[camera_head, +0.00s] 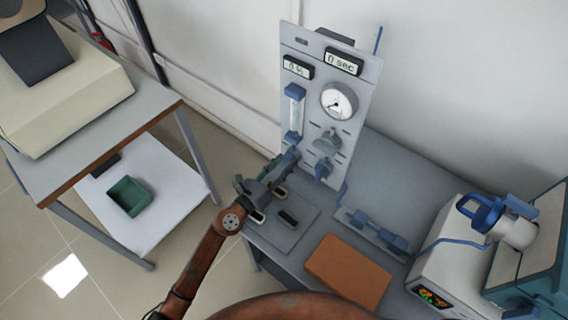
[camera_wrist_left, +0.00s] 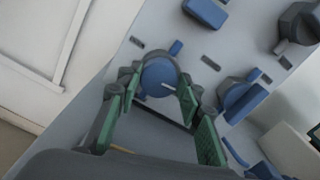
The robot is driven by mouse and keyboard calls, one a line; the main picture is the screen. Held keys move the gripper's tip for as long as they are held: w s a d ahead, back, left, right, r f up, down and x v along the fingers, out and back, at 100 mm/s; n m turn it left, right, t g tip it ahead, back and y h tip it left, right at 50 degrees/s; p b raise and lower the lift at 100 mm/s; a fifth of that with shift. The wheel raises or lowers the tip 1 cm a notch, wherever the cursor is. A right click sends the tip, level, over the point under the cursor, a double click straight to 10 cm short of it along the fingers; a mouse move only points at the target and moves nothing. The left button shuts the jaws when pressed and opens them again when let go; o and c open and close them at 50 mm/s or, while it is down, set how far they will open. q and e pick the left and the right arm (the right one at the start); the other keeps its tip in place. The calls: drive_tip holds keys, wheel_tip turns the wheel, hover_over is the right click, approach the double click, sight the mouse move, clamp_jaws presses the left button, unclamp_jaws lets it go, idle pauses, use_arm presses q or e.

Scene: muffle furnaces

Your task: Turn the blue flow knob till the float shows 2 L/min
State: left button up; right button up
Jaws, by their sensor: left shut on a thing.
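The upright grey panel (camera_head: 312,118) carries a clear flow tube (camera_head: 294,101) with blue end blocks. The tube's float and scale are too small to read. The blue flow knob (camera_wrist_left: 158,77) sits below the tube, with a pale line on its face. My left gripper (camera_head: 284,168) reaches it from the lower left in the head view. In the left wrist view its green fingers (camera_wrist_left: 156,88) stand on both sides of the knob, closed on it. In the head view the knob is mostly hidden by the gripper. My right gripper is not in view.
A round gauge (camera_head: 338,101), two small displays, a grey knob (camera_head: 328,142) and another blue knob (camera_head: 324,168) share the panel. A brown pad (camera_head: 348,270) lies on the bench. A white instrument (camera_head: 450,262) stands at right. A side table (camera_head: 105,130) stands left.

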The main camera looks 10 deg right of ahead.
use_arm(q)
drive_tip(key=o, duration=1.1)
drive_tip(key=shift+a, duration=0.1)
drive_tip(key=v, duration=1.2)
